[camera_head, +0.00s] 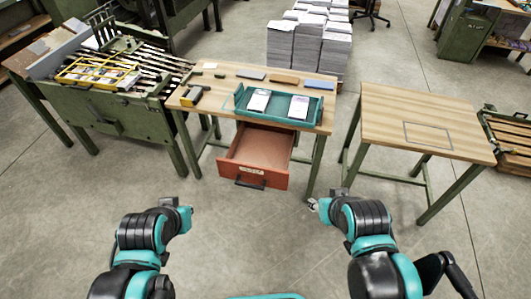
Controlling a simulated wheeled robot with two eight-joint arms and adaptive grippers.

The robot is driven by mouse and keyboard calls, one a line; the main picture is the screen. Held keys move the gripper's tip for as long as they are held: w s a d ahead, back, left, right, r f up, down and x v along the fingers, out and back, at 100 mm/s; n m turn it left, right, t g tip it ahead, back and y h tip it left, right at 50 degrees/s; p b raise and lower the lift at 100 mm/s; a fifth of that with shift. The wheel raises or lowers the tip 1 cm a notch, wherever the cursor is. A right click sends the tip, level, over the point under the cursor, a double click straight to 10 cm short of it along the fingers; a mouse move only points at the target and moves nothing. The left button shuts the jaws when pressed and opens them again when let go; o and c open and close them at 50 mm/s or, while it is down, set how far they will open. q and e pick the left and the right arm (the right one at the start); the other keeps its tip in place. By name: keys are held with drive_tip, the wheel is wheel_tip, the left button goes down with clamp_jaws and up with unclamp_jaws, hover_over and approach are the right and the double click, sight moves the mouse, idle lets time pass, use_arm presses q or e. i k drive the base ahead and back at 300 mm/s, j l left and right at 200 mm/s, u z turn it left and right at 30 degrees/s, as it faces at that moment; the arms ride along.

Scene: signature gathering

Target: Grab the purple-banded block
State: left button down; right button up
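A teal tray (240,99) sits on the wooden table with the open drawer. It holds two pale blocks lying flat, apart from each other. The right block (299,107) has a faint purplish tint and looks like the purple-banded one; its band is too small to make out surely. The left block (259,100) is white with a grey end. My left gripper (172,203) is low over the floor, in front of the table and left of the drawer. My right gripper (315,205) is low and right of the drawer. Both are well away from the tray, and their fingers are hard to see.
An orange-red drawer (254,178) sticks out below the table toward me. A yellow-handled tool (192,96) and several flat bars lie around the tray. A second wooden table (400,108) with a rectangular outline stands at right. Paper stacks (308,50) stand behind.

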sight(300, 104)
drive_tip(key=i+l+z, duration=0.5)
drive_tip(key=i+z, duration=0.2)
drive_tip(key=i, duration=0.2)
drive_tip(key=i+z, duration=0.35)
drive_tip(key=i+l, duration=0.05)
drive_tip(key=i, duration=0.05)
